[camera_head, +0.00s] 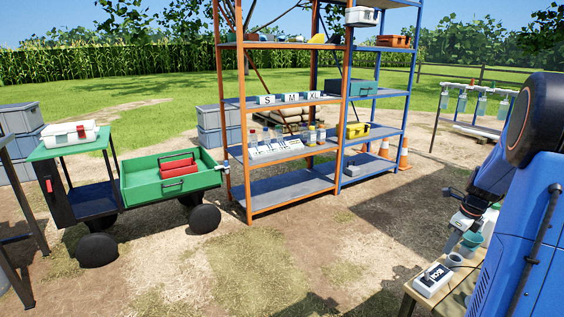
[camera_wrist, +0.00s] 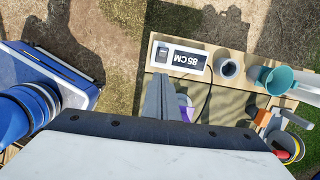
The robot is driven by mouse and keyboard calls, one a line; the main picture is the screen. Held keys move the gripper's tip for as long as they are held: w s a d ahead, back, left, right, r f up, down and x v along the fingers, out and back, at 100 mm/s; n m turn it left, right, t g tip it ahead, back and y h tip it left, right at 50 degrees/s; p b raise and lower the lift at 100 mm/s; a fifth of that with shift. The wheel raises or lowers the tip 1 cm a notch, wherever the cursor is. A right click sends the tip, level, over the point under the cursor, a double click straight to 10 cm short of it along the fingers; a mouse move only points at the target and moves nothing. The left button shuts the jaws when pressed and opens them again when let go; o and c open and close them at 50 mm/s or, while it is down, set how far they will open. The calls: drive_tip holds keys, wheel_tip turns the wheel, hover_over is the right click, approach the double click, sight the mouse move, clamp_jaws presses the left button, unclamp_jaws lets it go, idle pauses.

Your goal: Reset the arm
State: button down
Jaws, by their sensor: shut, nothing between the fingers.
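My gripper (camera_head: 452,244) is at the right of the head view, pointing down above a small wooden table (camera_head: 417,291). In the wrist view its fingers (camera_wrist: 160,96) are pressed together with nothing between them. They are over the near left part of the table, beside a white meter (camera_wrist: 180,60) reading "85 CM". A small purple item (camera_wrist: 187,114) shows just right of the fingers and is partly hidden by the gripper body. My blue arm covers the right side of the head view.
A grey cup (camera_wrist: 228,68), a teal jug (camera_wrist: 283,78) and a yellow-rimmed container (camera_wrist: 291,148) stand on the table. An orange-and-blue shelf rack (camera_head: 290,188) and a green cart (camera_head: 140,190) stand further left. Bare ground lies between.

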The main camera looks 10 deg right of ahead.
drive_tip(key=s+a+r+n, duration=0.2)
drive_tip(key=a+r+n, duration=0.25)
drive_tip(key=a, duration=0.35)
drive_tip(key=s+a+r+n+t, duration=0.1)
drive_tip(key=s+a+r+n, duration=0.2)
drive_tip(key=a+n, duration=0.4)
drive_tip(key=s+a+r+n, duration=0.2)
drive_tip(key=a+r+n, duration=0.2)
drive_tip(key=a, duration=0.5)
drive_tip(key=s+a+n+t, duration=0.2)
drive_tip(key=s+a+n, duration=1.1)
drive_tip(key=s+n, duration=0.2)
drive_tip(key=shift+s+h, duration=0.3)
drive_tip(key=shift+s, duration=0.6)
drive_tip(key=shift+d+r+n, duration=0.1)
drive_tip(key=shift+n, duration=0.15)
